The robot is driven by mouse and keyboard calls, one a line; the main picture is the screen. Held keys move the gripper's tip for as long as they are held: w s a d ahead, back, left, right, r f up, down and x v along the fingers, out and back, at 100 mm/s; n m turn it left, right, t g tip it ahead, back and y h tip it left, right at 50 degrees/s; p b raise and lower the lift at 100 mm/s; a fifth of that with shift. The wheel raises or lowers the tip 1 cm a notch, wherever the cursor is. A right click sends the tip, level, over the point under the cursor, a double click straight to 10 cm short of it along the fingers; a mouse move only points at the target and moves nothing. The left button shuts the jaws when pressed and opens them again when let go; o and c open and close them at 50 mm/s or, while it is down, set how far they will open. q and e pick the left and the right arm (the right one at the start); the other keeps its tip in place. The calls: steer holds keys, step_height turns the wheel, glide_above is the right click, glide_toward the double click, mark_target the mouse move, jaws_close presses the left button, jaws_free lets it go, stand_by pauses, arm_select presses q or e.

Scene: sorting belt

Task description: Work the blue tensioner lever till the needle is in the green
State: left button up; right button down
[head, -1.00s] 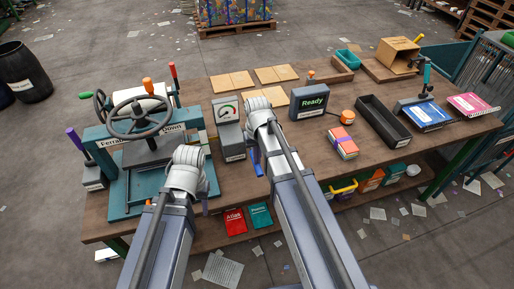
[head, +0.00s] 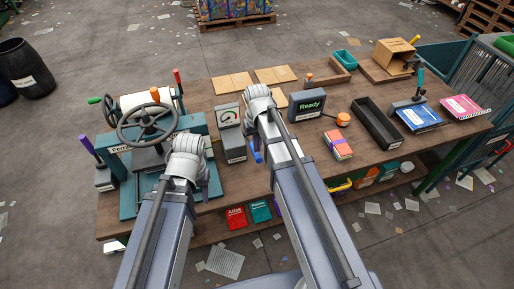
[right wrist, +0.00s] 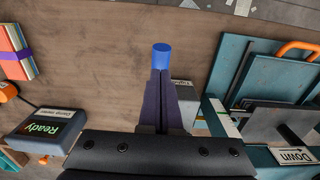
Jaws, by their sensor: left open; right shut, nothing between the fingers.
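The blue tensioner lever (head: 257,156) shows as a short blue piece beside my right wrist in the head view. In the right wrist view its blue round end (right wrist: 161,54) is just past the tips of my right gripper (right wrist: 161,74), whose fingers are shut with nothing between them. Whether they touch the lever is unclear. The grey gauge box (head: 229,117) stands left of my right arm; its dial has a green part, but the needle is too small to read surely. My left gripper (head: 189,165) is open and empty above the press's front; its fingers are mostly hidden.
A teal press with a large handwheel (head: 147,122) stands at the left, with a purple-handled lever (head: 88,146) beside it. The "Ready" display (head: 307,104), a bundle of coloured books (head: 338,145) and a black tray (head: 376,122) are to the right. Bare bench lies between display and books.

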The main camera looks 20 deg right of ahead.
steer(key=shift+r+p, duration=2.05)
steer(key=shift+r, duration=0.35)
step_height(320, 180, down, 5)
steer(key=b, duration=0.5)
